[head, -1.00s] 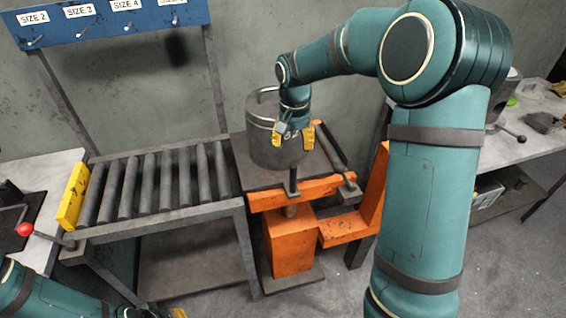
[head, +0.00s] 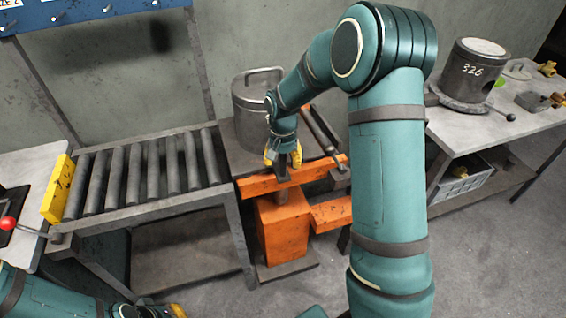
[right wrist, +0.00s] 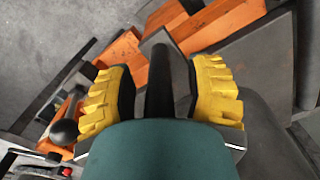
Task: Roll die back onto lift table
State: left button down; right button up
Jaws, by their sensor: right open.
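A grey cylindrical die (head: 250,115) with a bar handle on top stands upright on the dark top of the orange lift table (head: 236,163), toward its back; my right arm covers part of it. My right gripper (head: 283,160) is open in front of the die, at the table's front edge. In the right wrist view its yellow fingers (right wrist: 160,95) stand on both sides of a dark upright post (right wrist: 160,85) at that edge; I cannot tell whether they touch it. My left gripper (head: 176,311) shows only partly at the bottom edge, its fingers unclear.
A roller rack (head: 140,180) with a yellow end stop (head: 57,190) adjoins the lift table on the left. At right, a bench (head: 460,135) holds another die (head: 474,72) marked 326 and brass parts. A red-knobbed lever (head: 8,223) is at far left.

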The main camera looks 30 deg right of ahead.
jog(key=shift+o, duration=0.3)
jog(key=shift+f, duration=0.15)
grip_shut()
jog(key=shift+s+d, duration=0.2)
jog(key=shift+d, duration=0.7)
jog(key=shift+s+d, duration=0.25)
jog(key=shift+d, duration=0.6)
jog(key=shift+s+d, duration=0.2)
jog(key=shift+d, duration=0.7)
jog(key=c, duration=0.5)
grip_release()
jog(key=o, duration=0.4)
jog(key=shift+s, duration=0.1)
jog(key=shift+o, duration=0.2)
